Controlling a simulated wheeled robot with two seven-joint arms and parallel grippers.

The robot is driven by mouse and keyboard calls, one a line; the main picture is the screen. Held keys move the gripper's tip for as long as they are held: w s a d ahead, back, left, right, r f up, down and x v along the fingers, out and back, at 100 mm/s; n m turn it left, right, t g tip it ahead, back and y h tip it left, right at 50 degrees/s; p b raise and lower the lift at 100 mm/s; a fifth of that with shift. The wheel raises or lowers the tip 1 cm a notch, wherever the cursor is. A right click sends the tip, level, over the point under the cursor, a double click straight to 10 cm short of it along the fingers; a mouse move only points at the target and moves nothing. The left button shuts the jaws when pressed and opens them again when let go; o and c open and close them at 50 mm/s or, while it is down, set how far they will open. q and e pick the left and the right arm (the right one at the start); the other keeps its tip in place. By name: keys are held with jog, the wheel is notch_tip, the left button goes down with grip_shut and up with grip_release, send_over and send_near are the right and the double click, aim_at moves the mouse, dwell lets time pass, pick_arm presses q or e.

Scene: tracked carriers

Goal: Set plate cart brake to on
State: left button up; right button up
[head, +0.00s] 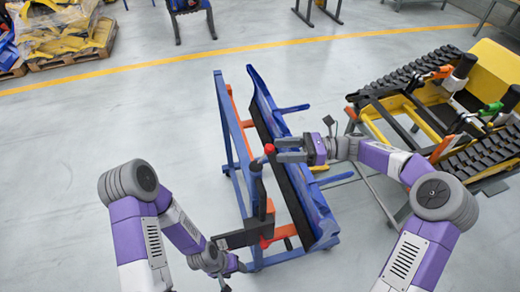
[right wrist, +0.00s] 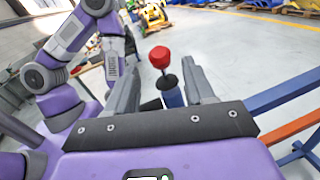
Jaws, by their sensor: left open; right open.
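The plate cart (head: 222,110) is a blue frame with orange bars and a long blue plate (head: 268,98) leaning along it. A brake lever with a red ball knob (head: 269,149) stands at its middle; the red knob (right wrist: 159,57) also shows in the right wrist view, on a dark stem. My right gripper (head: 277,150) is open, its fingers pointing left at the knob. In the wrist view the knob appears between the fingers, near their tips; contact is not clear.
A yellow machine with black tracks (head: 410,72) stands on a support at the right, close to my right arm. A pallet of yellow parts (head: 65,35) is at the back left. The floor left of the cart is clear.

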aim_at(263, 151)
jog(key=a, duration=0.6)
jog(key=shift+s+a, duration=0.25)
jog(key=shift+a, duration=0.05)
jog(key=shift+f, duration=0.1)
grip_shut()
